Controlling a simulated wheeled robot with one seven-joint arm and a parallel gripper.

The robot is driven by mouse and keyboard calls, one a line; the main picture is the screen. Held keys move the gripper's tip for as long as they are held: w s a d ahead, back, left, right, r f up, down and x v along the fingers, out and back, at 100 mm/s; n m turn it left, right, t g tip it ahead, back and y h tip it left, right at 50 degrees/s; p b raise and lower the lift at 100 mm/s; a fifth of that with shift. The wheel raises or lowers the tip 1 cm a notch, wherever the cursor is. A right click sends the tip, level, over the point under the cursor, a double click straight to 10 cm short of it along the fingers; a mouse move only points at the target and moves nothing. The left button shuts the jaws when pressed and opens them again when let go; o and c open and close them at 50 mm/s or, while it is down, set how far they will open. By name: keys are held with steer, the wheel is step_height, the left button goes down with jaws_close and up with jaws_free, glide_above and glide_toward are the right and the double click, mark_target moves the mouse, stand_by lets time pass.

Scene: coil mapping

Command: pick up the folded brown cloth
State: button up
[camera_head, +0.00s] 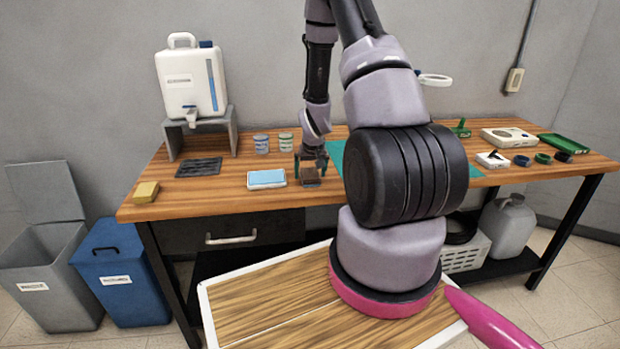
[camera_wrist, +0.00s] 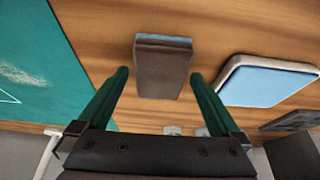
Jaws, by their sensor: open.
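The folded brown cloth (camera_head: 310,177) lies on the wooden workbench, below my gripper (camera_head: 311,160) in the head view. It looks like a small, thick brown rectangle. In the wrist view the cloth (camera_wrist: 163,70) shows a pale blue-grey strip along its upper edge. My gripper (camera_wrist: 159,75) is open, with one green finger to the left of the cloth and one to the right in that view. Gaps show between the fingers and the cloth. The height of the fingertips above the bench is hard to tell.
A blue-topped white tray (camera_head: 266,179) lies close beside the cloth, left in the head view. A green mat (camera_head: 336,152) lies to its right, partly behind my arm. Two small jars (camera_head: 261,144) stand behind. A dark ribbed pad (camera_head: 199,167) lies further left.

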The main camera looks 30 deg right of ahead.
mark_target(310, 174)
steer(key=shift+f, duration=0.2)
stand_by(0.3)
steer(key=c, duration=1.4)
steer(key=shift+r, duration=0.1)
step_height(310, 174, up, 10)
steer(key=shift+r, duration=0.15)
